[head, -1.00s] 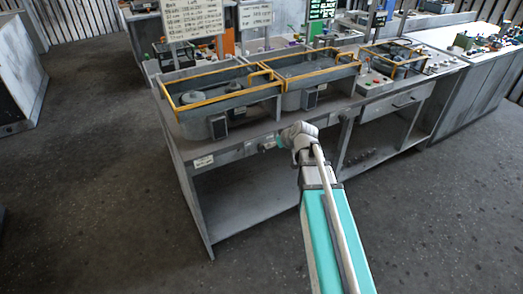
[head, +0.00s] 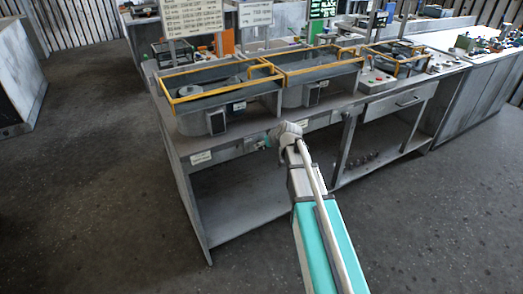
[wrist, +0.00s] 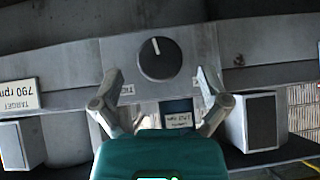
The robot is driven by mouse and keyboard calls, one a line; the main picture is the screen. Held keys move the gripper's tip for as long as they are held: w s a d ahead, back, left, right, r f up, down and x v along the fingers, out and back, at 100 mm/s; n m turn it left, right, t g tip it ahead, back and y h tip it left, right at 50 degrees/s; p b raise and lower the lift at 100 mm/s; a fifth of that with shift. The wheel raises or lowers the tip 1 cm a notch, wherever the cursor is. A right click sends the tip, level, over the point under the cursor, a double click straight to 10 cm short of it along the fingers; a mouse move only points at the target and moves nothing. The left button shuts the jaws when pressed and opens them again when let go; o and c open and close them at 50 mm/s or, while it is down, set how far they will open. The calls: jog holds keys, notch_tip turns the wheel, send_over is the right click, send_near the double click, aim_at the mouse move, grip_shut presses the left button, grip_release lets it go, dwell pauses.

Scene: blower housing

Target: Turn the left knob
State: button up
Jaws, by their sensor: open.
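A round dark knob (wrist: 159,60) with a white pointer line sits on a grey panel in the wrist view. The line runs from near its middle to its top edge in this picture. My gripper (wrist: 160,78) is open, its two fingers on either side of the knob in the picture; I see no contact. In the head view my gripper (head: 271,138) is at the front edge of the grey bench (head: 185,172), below the yellow-railed housings. The knob cannot be made out there, behind my gripper.
A label reading "TARGET 790 rpm" (wrist: 19,95) shows upside down in the wrist view. In the head view, two yellow-railed housings (head: 221,84) (head: 316,68) stand on the bench. The floor in front is clear.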

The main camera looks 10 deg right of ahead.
jog(key=shift+b+x, duration=0.7)
jog(key=shift+x, duration=0.6)
jog(key=shift+c, duration=0.2)
jog(key=c, duration=1.1)
jog(key=shift+a, duration=0.2)
jog(key=shift+d, duration=0.1)
jog(key=shift+d+y, duration=0.1)
jog(key=shift+y, duration=0.2)
